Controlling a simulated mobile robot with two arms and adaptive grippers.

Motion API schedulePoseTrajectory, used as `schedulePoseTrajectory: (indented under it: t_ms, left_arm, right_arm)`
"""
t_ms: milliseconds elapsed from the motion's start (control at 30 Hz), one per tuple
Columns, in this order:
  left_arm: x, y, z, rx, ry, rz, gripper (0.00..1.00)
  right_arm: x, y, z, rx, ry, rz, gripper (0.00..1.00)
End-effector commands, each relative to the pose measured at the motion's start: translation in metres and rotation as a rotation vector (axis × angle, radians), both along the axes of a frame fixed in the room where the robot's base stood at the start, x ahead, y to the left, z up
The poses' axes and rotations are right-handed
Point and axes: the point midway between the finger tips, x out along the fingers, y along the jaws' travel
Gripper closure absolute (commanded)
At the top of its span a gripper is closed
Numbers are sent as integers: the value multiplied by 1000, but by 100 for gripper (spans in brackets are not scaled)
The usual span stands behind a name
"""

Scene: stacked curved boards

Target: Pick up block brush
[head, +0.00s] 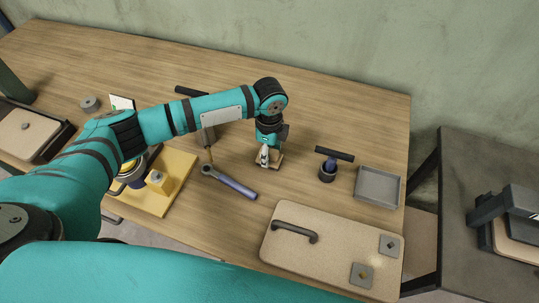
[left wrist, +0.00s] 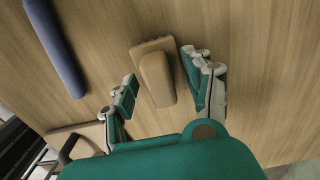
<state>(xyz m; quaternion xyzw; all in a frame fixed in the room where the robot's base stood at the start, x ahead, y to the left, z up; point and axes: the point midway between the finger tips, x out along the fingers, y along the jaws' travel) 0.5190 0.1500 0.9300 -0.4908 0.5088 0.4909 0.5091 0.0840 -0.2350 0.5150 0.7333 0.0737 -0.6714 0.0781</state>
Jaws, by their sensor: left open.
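The block brush is a tan wooden block with a rounded raised grip. In the left wrist view the block brush (left wrist: 156,78) lies on the table between my open fingers, with a gap showing on both sides. In the head view only an edge of the block brush (head: 277,162) shows under my left gripper (head: 266,156), which hides the rest. My left gripper (left wrist: 163,70) is open and points down over the brush, holding nothing. My right gripper is in neither view.
A blue-handled tool (head: 230,183) lies left of the brush and also shows in the left wrist view (left wrist: 57,45). A dark-topped stamp-like tool (head: 328,169) and a grey tray (head: 377,187) stand to the right. A speckled board with a handle (head: 330,246) lies in front. Bare wood lies behind.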

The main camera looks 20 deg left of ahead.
Motion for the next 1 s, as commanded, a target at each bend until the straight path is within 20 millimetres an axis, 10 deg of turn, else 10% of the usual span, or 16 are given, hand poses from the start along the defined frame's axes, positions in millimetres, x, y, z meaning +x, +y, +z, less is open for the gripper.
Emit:
schedulePoseTrajectory:
  t_ms: [467, 1000]
  left_arm:
    - [0, 0, 0, 0, 0, 0, 99]
    - [1, 0, 12, -1, -2, 1, 100]
  right_arm:
    - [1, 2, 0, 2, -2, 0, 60]
    - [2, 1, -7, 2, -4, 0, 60]
